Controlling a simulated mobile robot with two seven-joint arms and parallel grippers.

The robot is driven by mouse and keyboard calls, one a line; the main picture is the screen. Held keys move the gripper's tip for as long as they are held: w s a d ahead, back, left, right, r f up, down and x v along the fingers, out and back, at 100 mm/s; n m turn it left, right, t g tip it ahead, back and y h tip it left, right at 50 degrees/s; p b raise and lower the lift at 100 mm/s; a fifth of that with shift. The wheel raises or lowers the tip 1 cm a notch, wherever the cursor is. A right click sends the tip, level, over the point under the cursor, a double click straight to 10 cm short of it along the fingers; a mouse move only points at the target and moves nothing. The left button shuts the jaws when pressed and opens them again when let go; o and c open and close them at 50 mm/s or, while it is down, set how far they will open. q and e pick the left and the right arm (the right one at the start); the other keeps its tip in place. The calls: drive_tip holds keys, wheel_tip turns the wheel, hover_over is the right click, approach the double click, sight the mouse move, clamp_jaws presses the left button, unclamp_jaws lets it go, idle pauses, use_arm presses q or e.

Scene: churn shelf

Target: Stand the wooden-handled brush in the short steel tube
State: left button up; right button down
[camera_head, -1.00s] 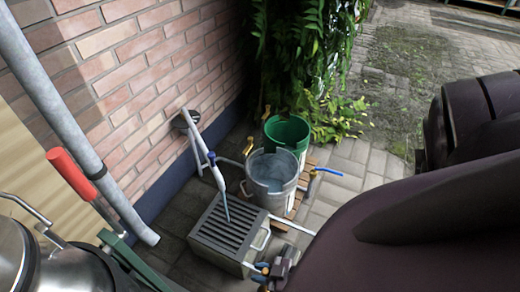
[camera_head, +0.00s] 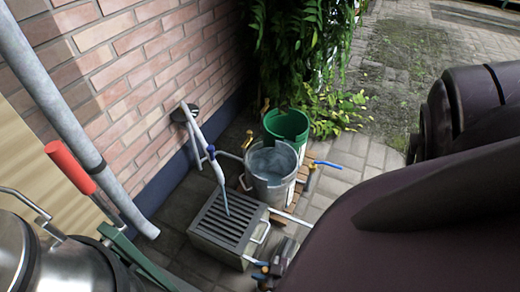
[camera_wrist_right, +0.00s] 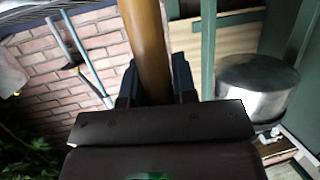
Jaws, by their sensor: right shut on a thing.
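In the right wrist view, a smooth wooden handle (camera_wrist_right: 147,45) of the brush stands between the dark fingers of my right gripper (camera_wrist_right: 155,85), which is shut on it. The handle runs up out of the frame; the brush head is hidden. I cannot make out the brush clearly there. I cannot pick out the short steel tube with certainty in either view. My left gripper is not in view.
A grated box (camera_head: 222,238) stands on the paving, below a wall pipe (camera_head: 200,150). A steel bucket (camera_head: 272,170) and a green bucket (camera_head: 287,127) stand behind it. A long grey pipe (camera_head: 70,118) and a steel vessel (camera_head: 22,255) are at left. A metal pot (camera_wrist_right: 256,88) shows in the wrist view.

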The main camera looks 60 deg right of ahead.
drive_tip(key=c, duration=0.8)
unclamp_jaws()
drive_tip(key=shift+s, duration=0.1)
drive_tip(key=shift+s, duration=0.2)
use_arm(q)
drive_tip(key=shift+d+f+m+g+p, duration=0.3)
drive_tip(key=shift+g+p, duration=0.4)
drive_tip(key=shift+p, duration=0.6)
use_arm(e)
drive_tip(key=shift+v, duration=5.1)
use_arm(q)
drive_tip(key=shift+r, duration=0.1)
use_arm(e)
drive_tip(key=shift+r, duration=0.1)
